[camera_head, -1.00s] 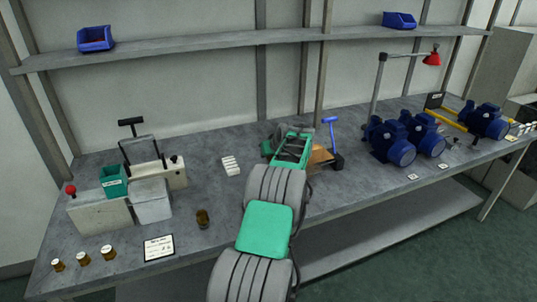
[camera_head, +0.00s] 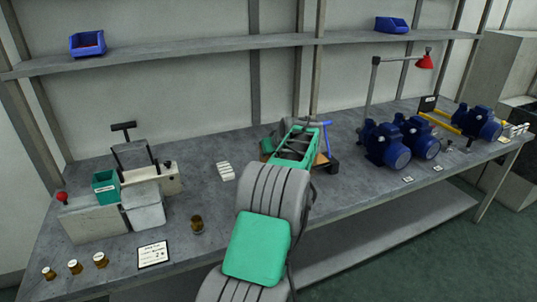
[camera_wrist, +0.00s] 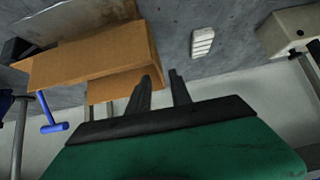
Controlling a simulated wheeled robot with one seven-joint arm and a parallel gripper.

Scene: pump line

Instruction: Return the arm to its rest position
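My arm rises from the bottom middle of the head view, in front of the bench, with its green and grey links bent over the bench. My gripper's fingers are mostly hidden by the wrist in the head view. In the wrist view my gripper (camera_wrist: 163,80) shows two dark fingers standing apart, with nothing between them. A brown cardboard box (camera_wrist: 95,55) is just left of the fingers in that view. I cannot tell how far below it is.
The grey bench (camera_head: 215,205) holds a white strip block (camera_head: 225,171), a brown jar (camera_head: 197,224), a sign card (camera_head: 153,254) and a blue-handled tool (camera_head: 327,140). Blue pumps (camera_head: 386,146) stand right. A shelf (camera_head: 230,46) runs above the back.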

